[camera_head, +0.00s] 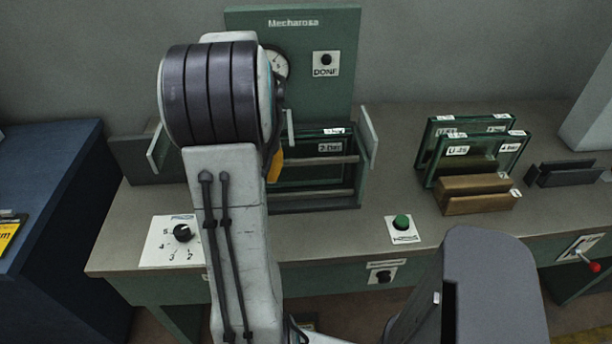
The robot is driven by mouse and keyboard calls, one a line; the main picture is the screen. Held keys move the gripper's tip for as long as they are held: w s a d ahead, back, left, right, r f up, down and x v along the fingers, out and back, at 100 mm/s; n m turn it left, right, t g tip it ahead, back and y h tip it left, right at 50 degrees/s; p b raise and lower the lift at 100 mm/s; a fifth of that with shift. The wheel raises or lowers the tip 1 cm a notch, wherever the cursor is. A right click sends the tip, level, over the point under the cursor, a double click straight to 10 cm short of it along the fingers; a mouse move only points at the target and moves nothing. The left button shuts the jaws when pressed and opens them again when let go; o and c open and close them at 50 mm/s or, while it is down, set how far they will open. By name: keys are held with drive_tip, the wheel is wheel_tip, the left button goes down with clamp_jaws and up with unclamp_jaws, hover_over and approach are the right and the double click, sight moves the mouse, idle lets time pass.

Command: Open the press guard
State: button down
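The press has a green back panel (292,40) labelled "Mecharosa" at the back of the bench, left of centre. Below it is a framed bay with horizontal bars (325,194) and a pale upright side plate (367,138) at its right. A dark glass panel labelled "2-Bay" (330,147) shows behind the bars. I cannot tell which part is the guard or how far open it is. A small yellow piece (275,165) shows at my arm's right edge; I cannot tell what it belongs to. My arm covers the bay's left part, and my gripper's fingers are hidden behind it.
A dial (182,233) and a green button (402,222) sit along the bench's front. Glass panels (458,151) stand in a brown holder (475,194) at right, beside an empty dark holder (570,174). A red-tipped lever (593,267) is far right. A blue cabinet (45,190) is left.

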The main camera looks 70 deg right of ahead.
drive_tip(key=w+a, duration=0.2)
drive_tip(key=w, duration=0.4)
drive_tip(key=w+a+p, duration=0.1)
drive_tip(key=w+a, duration=0.2)
drive_tip(key=w, duration=0.4)
drive_tip(key=shift+w+a, duration=0.15)
drive_tip(key=shift+a, duration=0.15)
drive_tip(key=shift+f, duration=0.1)
drive_tip(key=c, duration=1.2)
unclamp_jaws()
drive_tip(key=shift+d, duration=0.1)
wheel_tip(320, 180, up, 12)
